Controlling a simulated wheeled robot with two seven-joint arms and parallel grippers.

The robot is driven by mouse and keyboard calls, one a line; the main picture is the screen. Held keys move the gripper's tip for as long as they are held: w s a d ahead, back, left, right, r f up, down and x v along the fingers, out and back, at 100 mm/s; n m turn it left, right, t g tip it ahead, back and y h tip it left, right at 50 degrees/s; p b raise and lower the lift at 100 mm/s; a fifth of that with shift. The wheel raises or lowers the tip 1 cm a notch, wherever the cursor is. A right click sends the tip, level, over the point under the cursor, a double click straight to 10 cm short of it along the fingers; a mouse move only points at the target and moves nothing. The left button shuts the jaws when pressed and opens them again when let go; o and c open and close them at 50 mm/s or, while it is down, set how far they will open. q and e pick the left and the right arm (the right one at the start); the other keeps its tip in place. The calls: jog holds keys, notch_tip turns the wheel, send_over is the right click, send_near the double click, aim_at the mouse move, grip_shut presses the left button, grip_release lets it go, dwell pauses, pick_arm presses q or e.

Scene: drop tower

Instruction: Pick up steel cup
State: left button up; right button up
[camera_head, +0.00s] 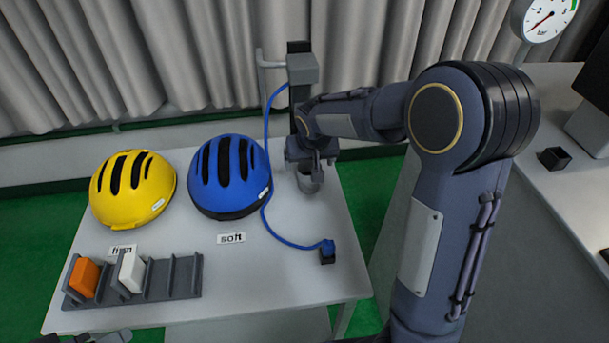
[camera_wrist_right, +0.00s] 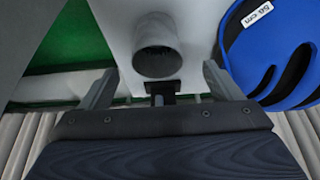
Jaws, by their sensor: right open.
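The steel cup (camera_head: 310,178) is a small grey metal cup at the back right of the white table, below the drop tower's post. In the right wrist view the cup (camera_wrist_right: 157,56) appears between and just beyond the fingertips, with its round mouth visible. My right gripper (camera_head: 312,160) is at the cup, its fingers hard to make out in the head view. In the right wrist view the right gripper (camera_wrist_right: 158,88) is open, one finger on each side, with gaps to the cup. Part of my left gripper (camera_head: 105,338) shows at the bottom left edge; its jaws are unclear.
A blue helmet (camera_head: 229,177) stands left of the cup, a yellow helmet (camera_head: 132,189) farther left. A blue cable (camera_head: 278,235) runs down to a plug. A grey rack (camera_head: 160,279) holds an orange block (camera_head: 84,278) and a white block (camera_head: 132,272).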

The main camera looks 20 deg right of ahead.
aim_at(310, 168)
jog(key=x, duration=0.5)
jog(key=shift+s+d, duration=0.1)
jog(key=shift+d, duration=0.1)
jog(key=c, duration=1.2)
jog(key=shift+r, duration=0.1)
